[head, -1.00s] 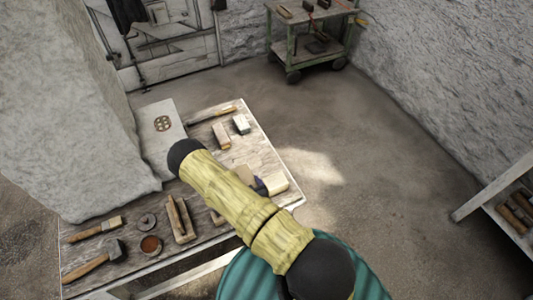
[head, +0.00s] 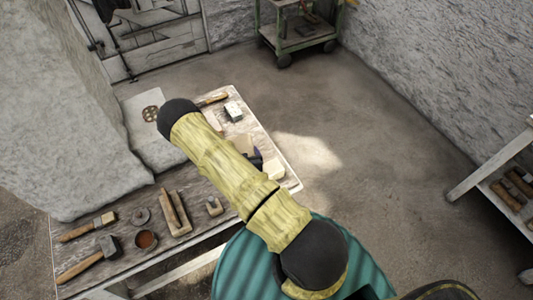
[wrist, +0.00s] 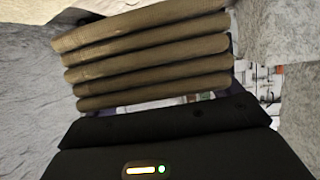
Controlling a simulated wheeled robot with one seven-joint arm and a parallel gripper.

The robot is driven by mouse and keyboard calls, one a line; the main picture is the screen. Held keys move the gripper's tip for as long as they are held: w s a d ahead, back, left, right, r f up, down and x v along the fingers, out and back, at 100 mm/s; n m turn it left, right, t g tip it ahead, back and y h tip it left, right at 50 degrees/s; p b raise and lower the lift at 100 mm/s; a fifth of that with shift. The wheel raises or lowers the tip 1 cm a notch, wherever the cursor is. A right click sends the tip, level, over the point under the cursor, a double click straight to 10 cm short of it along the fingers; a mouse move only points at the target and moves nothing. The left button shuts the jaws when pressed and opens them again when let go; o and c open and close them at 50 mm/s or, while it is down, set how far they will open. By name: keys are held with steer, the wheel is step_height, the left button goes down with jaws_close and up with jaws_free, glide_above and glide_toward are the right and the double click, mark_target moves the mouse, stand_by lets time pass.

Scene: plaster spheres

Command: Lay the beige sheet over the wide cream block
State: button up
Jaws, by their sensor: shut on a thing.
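The beige sheet (wrist: 145,55) shows in the wrist view as a stack of several thick, rounded brown folds, in shade, right in front of my gripper (wrist: 155,104). My gripper is shut on the sheet; the fingertips are mostly hidden. In the head view my arm covers much of the table's middle, and a beige patch beside a small dark part shows just right of it; I cannot tell how much of this is the sheet. The wide cream block appears to be the pale block (head: 273,168) near the table's right edge, close to that dark part.
The wooden table (head: 175,240) holds a hammer (head: 90,260), a brush (head: 88,227), a round brown pot (head: 146,240) and a wooden tool (head: 174,213). Large rough plaster (head: 60,130) rises at left.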

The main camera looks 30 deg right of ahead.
mark_target(251, 148)
steer(key=d+m+h, duration=0.1)
steer(key=w+d+r+m+h+b, duration=0.1)
steer(key=d, duration=0.1)
steer(key=d+m+g+h, duration=0.1)
steer(key=shift+w+d+r+h+b, duration=0.2)
steer(key=shift+r+h+b, duration=0.1)
steer(key=shift+r+b, duration=0.1)
steer(key=s+d+m+g+h+b, duration=0.3)
steer(key=s+m+g+h+b, duration=0.2)
steer(key=m+g, duration=0.6)
steer(key=shift+s+d+m+g+h+b, duration=0.4)
steer(key=shift+m+h+b, duration=0.1)
steer(key=shift+h+b, duration=0.35)
steer(key=shift+a+r, duration=0.1)
steer(key=shift+r, duration=0.1)
steer(key=shift+f+b, duration=1.45)
steer(key=shift+f, duration=1.4)
steer(key=shift+w+f, duration=0.1)
steer(key=shift+p, duration=0.4)
steer(key=shift+f+b, duration=0.4)
steer(key=shift+f, duration=0.2)
